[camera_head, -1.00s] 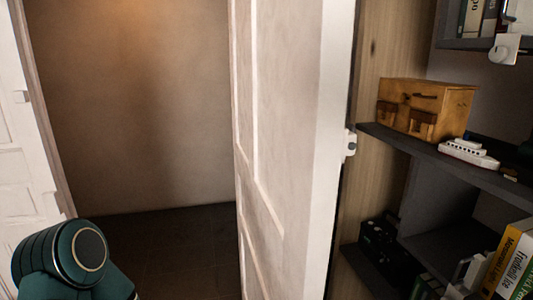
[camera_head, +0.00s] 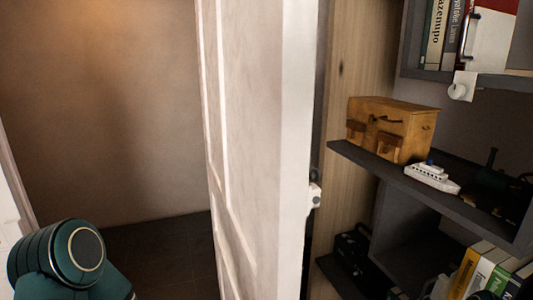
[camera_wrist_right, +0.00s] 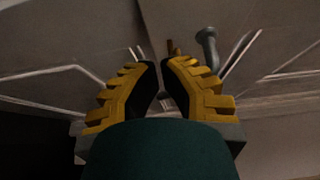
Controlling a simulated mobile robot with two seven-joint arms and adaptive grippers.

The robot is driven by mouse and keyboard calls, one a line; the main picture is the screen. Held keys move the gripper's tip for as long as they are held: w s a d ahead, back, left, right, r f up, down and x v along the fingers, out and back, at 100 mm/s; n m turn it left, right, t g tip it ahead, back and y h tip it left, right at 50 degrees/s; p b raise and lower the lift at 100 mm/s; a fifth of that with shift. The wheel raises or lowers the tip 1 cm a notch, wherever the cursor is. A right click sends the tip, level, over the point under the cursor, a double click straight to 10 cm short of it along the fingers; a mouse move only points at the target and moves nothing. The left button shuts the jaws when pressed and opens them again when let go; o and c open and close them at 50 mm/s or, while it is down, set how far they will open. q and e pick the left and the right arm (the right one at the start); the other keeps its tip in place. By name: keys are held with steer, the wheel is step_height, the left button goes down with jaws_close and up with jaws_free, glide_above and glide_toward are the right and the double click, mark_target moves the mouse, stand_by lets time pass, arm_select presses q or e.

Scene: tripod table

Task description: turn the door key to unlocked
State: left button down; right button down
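The white door (camera_head: 250,140) stands ajar in the middle of the head view, with a small white fitting (camera_head: 314,195) at its edge. I cannot make out a key in the head view. In the right wrist view, my right gripper (camera_wrist_right: 160,72) has its two yellow-and-black fingers slightly apart, with a narrow gap between the tips. Just beyond the tips is a small brownish piece (camera_wrist_right: 172,48) that I cannot identify for sure. A grey rounded knob or handle (camera_wrist_right: 207,40) stands just right of it. My left gripper is out of view.
A dark shelf unit (camera_head: 400,175) stands right of the door, holding a wooden box (camera_head: 390,128), a white toy ship (camera_head: 433,176) and books (camera_head: 490,270). A bare wall and dark floor (camera_head: 160,250) lie left of the door. My green arm link is at lower left.

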steer(key=shift+s+a, duration=0.3)
steer(key=shift+a, duration=0.45)
steer(key=shift+w+a+r, duration=0.15)
steer(key=shift+w+r, duration=0.05)
steer(key=shift+w, duration=0.35)
stand_by(0.6)
steer(key=shift+b, duration=0.3)
steer(key=shift+s+r+b, duration=0.1)
steer(key=shift+r+b, duration=0.2)
steer(key=shift+r, duration=0.35)
steer(key=shift+r+b, duration=0.2)
steer(key=shift+b, duration=0.2)
stand_by(0.4)
